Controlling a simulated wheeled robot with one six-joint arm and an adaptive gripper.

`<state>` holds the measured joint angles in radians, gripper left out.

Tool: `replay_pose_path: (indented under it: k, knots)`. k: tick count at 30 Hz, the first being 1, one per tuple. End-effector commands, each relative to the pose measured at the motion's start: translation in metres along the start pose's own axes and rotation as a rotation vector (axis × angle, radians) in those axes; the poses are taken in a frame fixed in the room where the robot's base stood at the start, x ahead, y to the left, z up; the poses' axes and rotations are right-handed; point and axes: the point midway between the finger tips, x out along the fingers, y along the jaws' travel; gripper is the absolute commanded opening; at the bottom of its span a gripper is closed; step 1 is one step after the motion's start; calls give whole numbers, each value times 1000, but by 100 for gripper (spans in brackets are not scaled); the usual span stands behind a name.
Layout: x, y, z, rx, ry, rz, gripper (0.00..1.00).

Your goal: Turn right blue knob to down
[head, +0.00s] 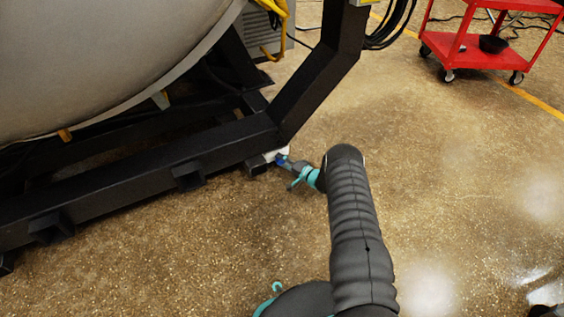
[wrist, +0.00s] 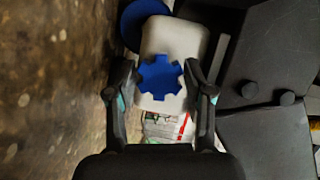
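A blue, gear-shaped knob (wrist: 160,77) shows in the wrist view on the front of a white rounded block (wrist: 180,40). A second blue, round part (wrist: 138,22) shows behind the block at the upper left. My gripper (wrist: 160,75) has one finger on each side of the gear-shaped knob. Its fingers stand apart, and I cannot tell whether they touch the knob. In the head view my gripper (head: 284,164) is low at the foot of the black frame, by the white block (head: 276,154). The knob is mostly hidden there.
The black frame (head: 140,183) of the large grey vessel (head: 90,60) runs close beside my gripper. Black plates (wrist: 260,60) stand at the right in the wrist view. A red cart (head: 465,55) is far right. The floor (head: 450,170) right of my arm is clear.

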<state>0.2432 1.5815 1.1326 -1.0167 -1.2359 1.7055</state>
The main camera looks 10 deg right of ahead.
Motion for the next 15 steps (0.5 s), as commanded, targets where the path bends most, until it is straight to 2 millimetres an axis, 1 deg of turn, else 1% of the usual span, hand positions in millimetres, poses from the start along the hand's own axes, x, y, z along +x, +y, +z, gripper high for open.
replay_pose_path:
  k: [11,15]
  knots:
    - [-1,0,0,-1,0,0,71]
    - [-13,1,-1,0,1,2,71]
